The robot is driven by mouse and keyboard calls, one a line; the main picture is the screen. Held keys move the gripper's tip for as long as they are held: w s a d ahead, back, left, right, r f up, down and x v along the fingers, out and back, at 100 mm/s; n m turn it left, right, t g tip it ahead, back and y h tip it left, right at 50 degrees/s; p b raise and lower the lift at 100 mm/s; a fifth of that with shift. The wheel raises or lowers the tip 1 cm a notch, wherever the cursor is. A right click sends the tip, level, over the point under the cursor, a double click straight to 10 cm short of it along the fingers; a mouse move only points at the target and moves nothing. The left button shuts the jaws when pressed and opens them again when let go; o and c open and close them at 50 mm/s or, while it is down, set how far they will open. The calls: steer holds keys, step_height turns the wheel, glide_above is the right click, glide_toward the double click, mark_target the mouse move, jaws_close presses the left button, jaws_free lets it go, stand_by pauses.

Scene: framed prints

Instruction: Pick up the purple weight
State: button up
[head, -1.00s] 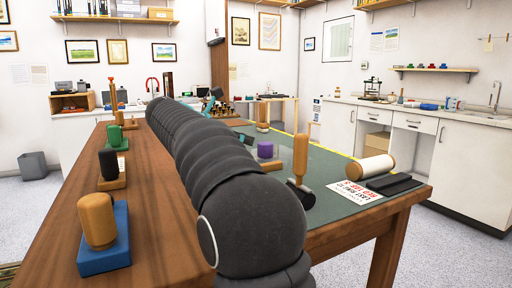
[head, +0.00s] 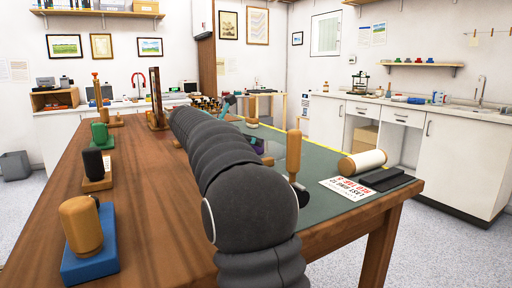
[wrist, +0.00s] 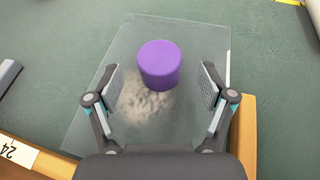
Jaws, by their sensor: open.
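The purple weight (wrist: 159,64) is a short upright cylinder on a clear glass-like plate (wrist: 205,45) over the green mat. In the wrist view it stands between and slightly beyond the fingertips of my gripper (wrist: 161,82). My gripper is open, with a finger on each side and visible gaps to the weight. In the head view my dark arm crosses the bench, and only a sliver of purple (head: 258,146) shows beside it; the rest is hidden.
A wooden-handled tool (head: 293,153) stands right of my arm. A pale roller (head: 362,164) and a printed card (head: 348,189) lie near the bench's right edge. Several handled stamps on blocks, including one on a blue block (head: 92,260), line the left side. A pale smudge (wrist: 143,102) lies by the weight.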

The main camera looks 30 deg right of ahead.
steer(key=x, duration=0.4)
steer(key=shift+d+f, duration=0.1)
steer(key=shift+f, duration=0.1)
jaws_close()
